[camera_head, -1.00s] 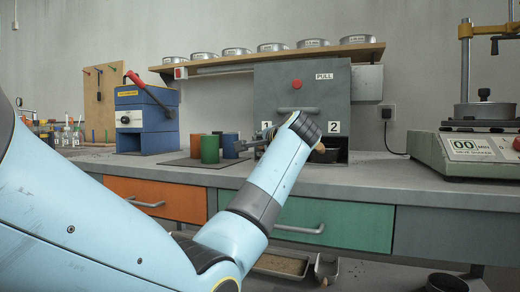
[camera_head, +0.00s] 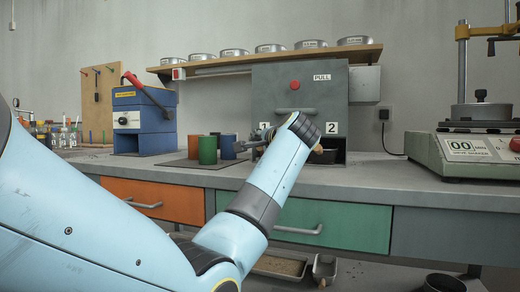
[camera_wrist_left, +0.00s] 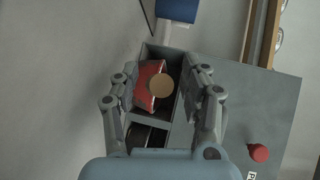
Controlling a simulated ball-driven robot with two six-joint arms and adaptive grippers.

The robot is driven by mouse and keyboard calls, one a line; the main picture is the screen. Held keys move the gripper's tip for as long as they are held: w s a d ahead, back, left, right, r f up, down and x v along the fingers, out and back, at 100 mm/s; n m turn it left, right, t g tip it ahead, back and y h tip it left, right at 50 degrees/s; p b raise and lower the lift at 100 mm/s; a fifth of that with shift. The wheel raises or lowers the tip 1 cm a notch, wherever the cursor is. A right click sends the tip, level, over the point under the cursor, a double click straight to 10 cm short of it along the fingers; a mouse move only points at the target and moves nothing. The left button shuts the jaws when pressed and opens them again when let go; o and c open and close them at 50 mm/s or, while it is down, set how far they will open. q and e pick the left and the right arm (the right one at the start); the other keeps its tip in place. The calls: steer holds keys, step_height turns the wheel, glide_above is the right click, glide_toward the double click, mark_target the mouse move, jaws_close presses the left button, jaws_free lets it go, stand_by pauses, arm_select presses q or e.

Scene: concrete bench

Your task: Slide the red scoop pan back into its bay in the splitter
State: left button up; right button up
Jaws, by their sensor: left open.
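The red scoop pan (camera_wrist_left: 147,82) shows in the left wrist view in the bay nearer the blue machine, with a round tan knob (camera_wrist_left: 161,86) facing the camera. My left gripper (camera_wrist_left: 165,97) is open, its fingers apart on either side of the pan. Whether they touch it is unclear. In the head view my left gripper (camera_head: 258,139) is in front of the grey splitter (camera_head: 300,85), and my arm hides the pan and most of bay 1. Bay 2 (camera_head: 333,157) is partly visible and dark. My right gripper is out of view.
A blue machine with a red lever (camera_head: 146,115) and several coloured canisters (camera_head: 208,150) stand left of the splitter. A sieve shaker (camera_head: 468,147) is at the right. The bench between shaker and splitter is mostly clear. Metal pans (camera_head: 280,265) lie below the bench.

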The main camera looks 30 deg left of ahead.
arm_select(q)
steer(key=v, duration=1.1)
steer(key=shift+s+d+r, duration=0.1)
steer(key=shift+s+d, duration=0.1)
steer(key=shift+d, duration=0.05)
